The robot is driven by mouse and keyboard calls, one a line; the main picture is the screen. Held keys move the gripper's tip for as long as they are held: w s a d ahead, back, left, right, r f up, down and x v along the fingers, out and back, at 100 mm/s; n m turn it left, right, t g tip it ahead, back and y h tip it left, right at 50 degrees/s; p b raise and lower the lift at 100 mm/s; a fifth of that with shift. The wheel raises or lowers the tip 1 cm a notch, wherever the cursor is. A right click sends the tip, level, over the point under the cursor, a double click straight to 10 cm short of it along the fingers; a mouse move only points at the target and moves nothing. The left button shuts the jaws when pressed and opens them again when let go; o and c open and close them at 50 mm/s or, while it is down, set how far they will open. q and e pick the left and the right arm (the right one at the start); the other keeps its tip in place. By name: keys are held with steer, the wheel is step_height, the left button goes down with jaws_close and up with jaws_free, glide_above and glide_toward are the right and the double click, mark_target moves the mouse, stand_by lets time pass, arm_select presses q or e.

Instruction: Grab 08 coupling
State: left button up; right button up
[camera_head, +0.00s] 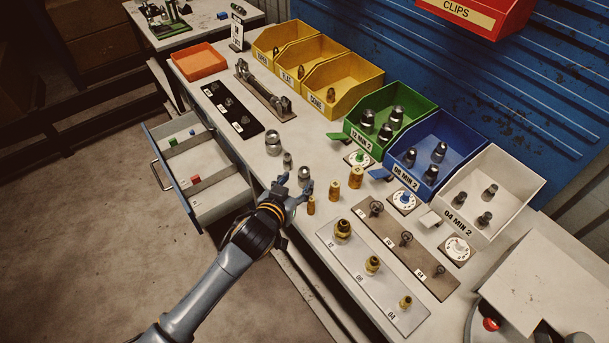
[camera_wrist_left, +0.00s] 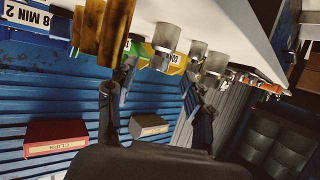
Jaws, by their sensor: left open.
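Loose silver couplings stand on the bench in the head view: a large one (camera_head: 273,142), a small one (camera_head: 287,161) and a medium one (camera_head: 304,176). I see no size mark on them, so I cannot tell which is 08. My left gripper (camera_head: 293,189) is open and empty, low over the bench's front edge, its fingers just in front of the medium coupling. In the left wrist view, which is upside down, the open fingers (camera_wrist_left: 160,80) point toward silver couplings (camera_wrist_left: 166,38). My right gripper is not in view.
Brass cylinders (camera_head: 334,191) stand close right of my left gripper. A white plate (camera_head: 380,297) with brass fittings lies further right. The blue bin (camera_head: 449,130), labelled 08 MIN 2, holds silver fittings. An open drawer (camera_head: 217,207) juts out left of the arm.

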mark_target(302, 175)
arm_select(q)
steer(key=shift+p+x, duration=0.7)
steer(key=shift+x, duration=2.45)
jaws_close()
steer(key=shift+r, duration=0.1)
